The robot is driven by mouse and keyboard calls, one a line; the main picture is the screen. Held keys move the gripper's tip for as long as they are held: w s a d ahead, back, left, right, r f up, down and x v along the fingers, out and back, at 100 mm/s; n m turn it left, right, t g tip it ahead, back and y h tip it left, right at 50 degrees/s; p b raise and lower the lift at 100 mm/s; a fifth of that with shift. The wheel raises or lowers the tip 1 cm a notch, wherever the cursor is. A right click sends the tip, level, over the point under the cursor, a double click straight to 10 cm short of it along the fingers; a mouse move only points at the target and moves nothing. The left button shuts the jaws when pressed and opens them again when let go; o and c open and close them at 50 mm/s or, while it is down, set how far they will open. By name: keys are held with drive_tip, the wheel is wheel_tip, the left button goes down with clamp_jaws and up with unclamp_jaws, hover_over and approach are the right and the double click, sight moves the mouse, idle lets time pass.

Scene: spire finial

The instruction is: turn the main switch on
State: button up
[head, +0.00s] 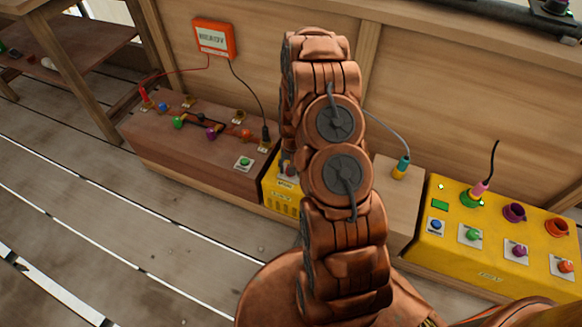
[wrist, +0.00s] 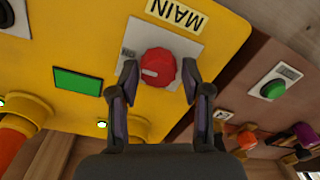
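The main switch is a red round knob (wrist: 158,67) on a white plate, under a label reading MAIN (wrist: 176,14) that appears upside down in the wrist view. A white mark on the knob points left, towards small lettering on the plate that is partly hard to read. My gripper (wrist: 159,80) is open, with one finger on each side of the knob; I cannot tell whether they touch it. In the head view the yellow box (head: 281,197) shows only partly, and my arm hides the knob and gripper.
A green rectangle (wrist: 78,82) is on the yellow face. A brown box (head: 165,150) with several coloured knobs stands left. A wooden block (head: 393,210) with a teal plug (head: 402,167) and another yellow box (head: 470,258) stand right. An orange meter (head: 214,38) hangs on the wall.

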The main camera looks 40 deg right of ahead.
drive_tip(key=shift+o, duration=0.9)
drive_tip(key=shift+s, duration=0.1)
drive_tip(key=shift+r, duration=0.1)
wheel_tip(320, 180, up, 12)
drive_tip(key=shift+d, duration=0.2)
drive_tip(key=shift+s, duration=0.1)
